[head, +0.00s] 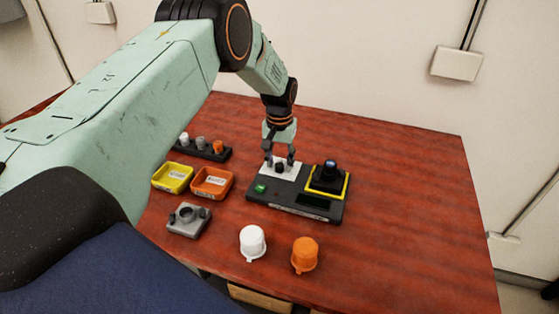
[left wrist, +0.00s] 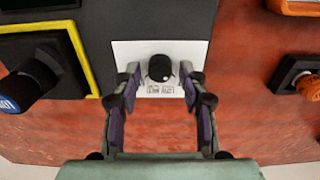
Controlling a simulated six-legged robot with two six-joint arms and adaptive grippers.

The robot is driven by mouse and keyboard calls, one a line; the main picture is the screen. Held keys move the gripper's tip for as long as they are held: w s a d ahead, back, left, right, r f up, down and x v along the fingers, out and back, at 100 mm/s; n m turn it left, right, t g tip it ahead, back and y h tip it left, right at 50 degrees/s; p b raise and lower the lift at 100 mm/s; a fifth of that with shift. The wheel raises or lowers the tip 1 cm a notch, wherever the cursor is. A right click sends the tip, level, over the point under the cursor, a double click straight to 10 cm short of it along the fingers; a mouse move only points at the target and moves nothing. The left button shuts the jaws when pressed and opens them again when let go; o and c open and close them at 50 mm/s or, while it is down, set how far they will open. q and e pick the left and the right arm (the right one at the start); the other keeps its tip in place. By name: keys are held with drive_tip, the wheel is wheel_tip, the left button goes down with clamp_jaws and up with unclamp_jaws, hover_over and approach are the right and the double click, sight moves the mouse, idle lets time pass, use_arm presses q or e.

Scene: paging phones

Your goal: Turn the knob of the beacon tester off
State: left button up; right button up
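The beacon tester (head: 276,204) is a dark grey box on the red-brown table. Its round black knob (head: 279,168) sits on a white plate with small print, hard to read; the knob also shows in the left wrist view (left wrist: 160,68). My left gripper (head: 279,155) points down over this plate. In the left wrist view its fingertips (left wrist: 160,77) stand on either side of the knob, with a visible gap at each side, open. Which setting the knob points to cannot be told. My right gripper is in neither view.
A yellow tray (head: 160,184), an orange tray (head: 222,194) and a grey fixture (head: 183,229) stand left. White (head: 252,242) and orange (head: 304,254) caps stand in front. The table's right side is clear.

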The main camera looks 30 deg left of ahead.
sight(279, 165)
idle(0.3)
use_arm(q)
wheel_tip(279, 165, up, 12)
drive_tip(key=shift+f, duration=0.1)
idle(0.4)
idle(0.3)
